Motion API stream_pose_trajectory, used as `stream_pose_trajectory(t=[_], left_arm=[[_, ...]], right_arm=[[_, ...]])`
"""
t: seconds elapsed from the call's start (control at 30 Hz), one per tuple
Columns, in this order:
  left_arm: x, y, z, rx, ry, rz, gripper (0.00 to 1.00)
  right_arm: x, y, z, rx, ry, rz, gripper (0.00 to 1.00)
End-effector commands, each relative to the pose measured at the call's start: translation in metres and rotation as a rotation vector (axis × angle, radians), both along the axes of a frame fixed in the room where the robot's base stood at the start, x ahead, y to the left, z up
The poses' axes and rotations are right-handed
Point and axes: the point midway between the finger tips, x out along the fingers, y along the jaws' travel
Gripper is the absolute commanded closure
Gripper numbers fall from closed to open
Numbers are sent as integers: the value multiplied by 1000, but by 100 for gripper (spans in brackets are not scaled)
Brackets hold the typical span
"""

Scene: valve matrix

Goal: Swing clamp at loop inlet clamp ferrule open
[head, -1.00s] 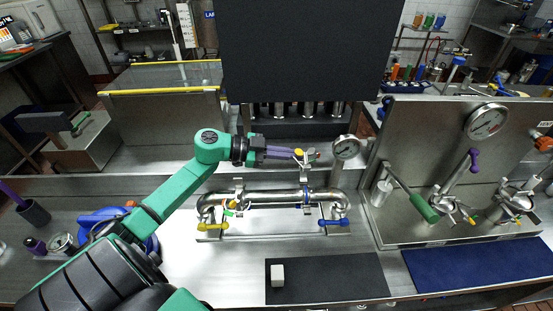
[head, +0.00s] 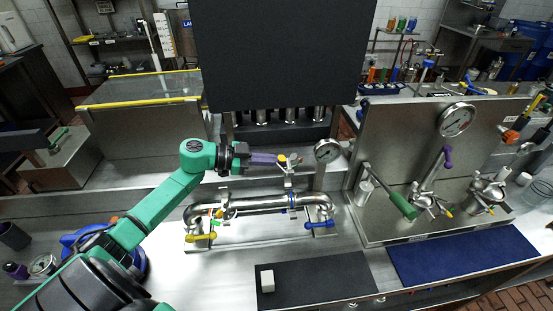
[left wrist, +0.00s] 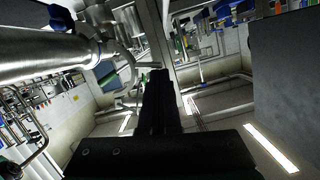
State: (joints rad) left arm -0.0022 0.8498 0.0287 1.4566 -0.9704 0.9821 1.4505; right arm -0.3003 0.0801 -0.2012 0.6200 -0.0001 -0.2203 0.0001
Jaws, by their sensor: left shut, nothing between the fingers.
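A steel pipe loop (head: 258,205) stands on the bench. It has a fitting with orange and green parts at its left (head: 220,212) and a blue-ringed joint at its right (head: 292,200). A small upright clamp fitting with a yellow part (head: 282,158) stands above the right part of the loop. I cannot tell which joint is the loop inlet. My left gripper (head: 276,160) has purple fingers and is shut and empty, its tips at or beside the yellow part; contact is unclear. In the left wrist view its dark fingers (left wrist: 160,100) are together, beside a steel pipe (left wrist: 45,55). My right gripper is not in view.
A yellow handle (head: 201,237) and a blue handle (head: 320,224) sit low on the loop. A large black panel (head: 285,50) hangs behind. A white block (head: 267,281) lies on a dark mat (head: 330,278) in front.

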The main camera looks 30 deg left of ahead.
Motion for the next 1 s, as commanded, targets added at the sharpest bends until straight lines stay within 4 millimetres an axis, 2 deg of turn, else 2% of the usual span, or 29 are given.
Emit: stream_pose_trajectory(t=[0.37,0.6,1.0], left_arm=[[5,4,-3,-49,68,2,100],[11,9,-10,-126,172,2,100],[20,15,-28,-270,360,2,100]], right_arm=[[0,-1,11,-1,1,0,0],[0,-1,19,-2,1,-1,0],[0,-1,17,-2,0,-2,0]])
